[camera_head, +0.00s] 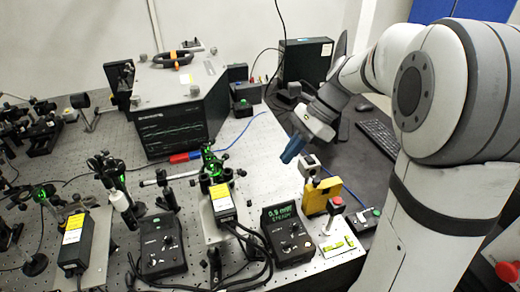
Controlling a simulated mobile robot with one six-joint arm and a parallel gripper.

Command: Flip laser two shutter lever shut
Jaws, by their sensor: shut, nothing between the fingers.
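My gripper (291,152), with blue fingertips, is shut and empty above the right part of the bench, pointing down and left. Two black laser boxes with yellow labels stand at the front: one at the middle (223,204) and one at the far left (74,242). Green light glows on the mounts behind both. I cannot read which box is laser two, and no shutter lever can be picked out with certainty. A yellow block (320,196) with a grey top piece stands below and right of my gripper, apart from it.
A power meter (286,234) with a green readout and a black controller (160,246) stand at the front, with loose black cables between. A large grey-topped box (180,95) with a handle stands at the back. A keyboard (380,137) lies on the dark desk. Bare bench shows left of my gripper.

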